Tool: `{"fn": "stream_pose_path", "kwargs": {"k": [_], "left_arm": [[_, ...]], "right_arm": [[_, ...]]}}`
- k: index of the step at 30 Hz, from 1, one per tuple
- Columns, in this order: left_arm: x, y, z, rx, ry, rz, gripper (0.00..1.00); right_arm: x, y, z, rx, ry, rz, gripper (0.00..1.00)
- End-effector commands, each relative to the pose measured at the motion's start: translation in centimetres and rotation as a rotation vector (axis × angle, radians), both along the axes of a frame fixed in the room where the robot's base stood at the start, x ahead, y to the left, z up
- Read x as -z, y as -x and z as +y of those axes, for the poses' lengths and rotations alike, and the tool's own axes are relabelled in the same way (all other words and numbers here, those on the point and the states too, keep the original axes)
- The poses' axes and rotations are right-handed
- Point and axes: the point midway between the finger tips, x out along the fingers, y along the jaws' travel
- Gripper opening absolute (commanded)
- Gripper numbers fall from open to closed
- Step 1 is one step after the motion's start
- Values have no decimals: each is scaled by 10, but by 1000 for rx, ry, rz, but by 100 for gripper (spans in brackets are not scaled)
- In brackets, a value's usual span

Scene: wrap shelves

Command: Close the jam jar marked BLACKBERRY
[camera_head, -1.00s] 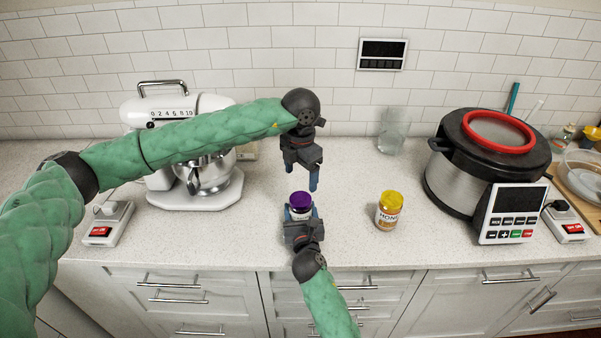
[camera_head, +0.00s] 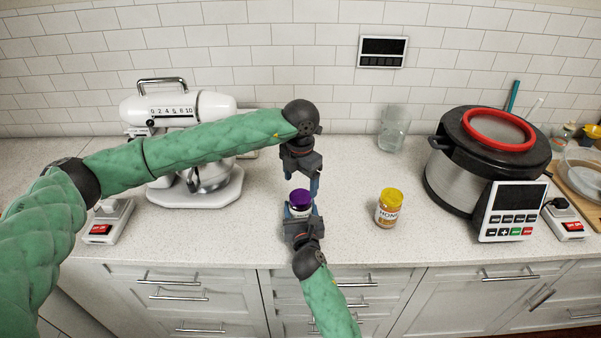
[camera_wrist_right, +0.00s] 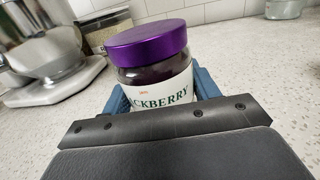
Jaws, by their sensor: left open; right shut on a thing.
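The blackberry jar (camera_wrist_right: 160,90) has dark contents and a white label reading "CKBERRY" in the right wrist view. Its purple lid (camera_wrist_right: 146,42) sits on top; whether it is tightened cannot be told. In the head view the purple lid (camera_head: 300,197) shows above my right gripper (camera_head: 299,212), which is shut around the jar on the counter. The right gripper's blue fingers flank the jar in the wrist view (camera_wrist_right: 165,98). My left gripper (camera_head: 301,186) points down, open, its blue fingertips at the height of the lid in the picture, just above or behind it. Contact cannot be told.
A honey jar (camera_head: 388,210) with a yellow lid stands to the right. A stand mixer (camera_head: 180,115) is at the left, a large cooker (camera_head: 455,170) at the right, and an empty glass (camera_head: 393,130) at the back. The counter between the jars is clear.

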Motion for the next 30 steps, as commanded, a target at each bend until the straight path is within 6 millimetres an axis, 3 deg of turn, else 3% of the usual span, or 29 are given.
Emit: {"fn": "stream_pose_path", "kwargs": {"k": [9,20,27,30], "left_arm": [[41,1,0,1,1,2,78],[46,0,0,1,-1,1,78],[46,0,0,1,0,0,32],[46,0,0,1,0,0,32]], "right_arm": [[0,0,0,0,0,0,0],[0,0,0,0,0,0,0],[0,0,0,0,0,0,0],[0,0,0,0,0,0,0]]}}
